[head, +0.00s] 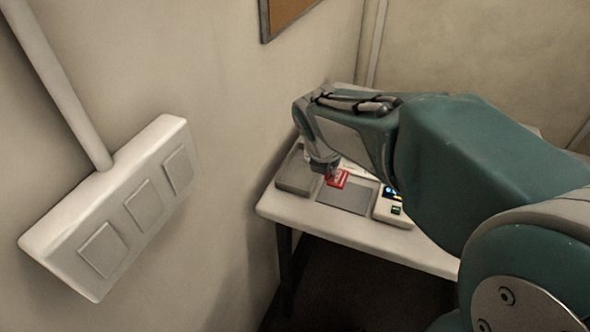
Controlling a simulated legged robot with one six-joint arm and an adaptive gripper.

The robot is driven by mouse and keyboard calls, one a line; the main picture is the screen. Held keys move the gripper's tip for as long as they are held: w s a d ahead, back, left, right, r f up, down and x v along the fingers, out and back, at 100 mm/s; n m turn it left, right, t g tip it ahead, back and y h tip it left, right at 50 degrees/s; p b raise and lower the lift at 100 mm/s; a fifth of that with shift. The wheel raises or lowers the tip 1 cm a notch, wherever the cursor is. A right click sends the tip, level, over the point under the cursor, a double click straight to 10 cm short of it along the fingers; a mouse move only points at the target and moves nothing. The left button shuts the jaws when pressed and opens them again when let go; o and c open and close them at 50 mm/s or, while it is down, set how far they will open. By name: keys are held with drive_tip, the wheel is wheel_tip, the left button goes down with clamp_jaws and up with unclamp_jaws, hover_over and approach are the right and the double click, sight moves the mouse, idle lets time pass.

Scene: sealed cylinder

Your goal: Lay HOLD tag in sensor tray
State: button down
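A small red tag with pale markings (338,179), likely the HOLD tag, shows at my gripper's tip above the white table. My gripper (324,168) points down at its left edge; its fingers are small and partly hidden, so I cannot tell whether they are shut on the tag or whether the tag touches a surface. A flat grey rectangular panel (345,197) lies in front of the tag. A grey tray-like piece (294,174) sits to its left. I cannot tell which of these is the sensor tray.
The white table (345,226) stands against the left wall. A device with a lit display and a green part (394,210) sits right of the grey panel. A wall box with three square plates (120,208) is at the near left. My arm hides the table's right side.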

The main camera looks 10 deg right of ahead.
drive_tip(key=w+a+f, duration=0.3)
drive_tip(key=w+f, duration=0.1)
drive_tip(key=w, duration=0.5)
hover_over(293, 176)
drive_tip(key=s, duration=0.1)
drive_tip(key=f, duration=0.5)
drive_tip(key=shift+s+a+f, duration=0.1)
drive_tip(key=shift+a+f, duration=0.05)
drive_tip(key=shift+a, duration=0.1)
drive_tip(key=shift+f, duration=0.25)
drive_tip(key=shift+w+f, duration=0.2)
drive_tip(key=shift+f, duration=1.4)
drive_tip(key=c, duration=1)
unclamp_jaws()
drive_tip(key=shift+c, duration=0.2)
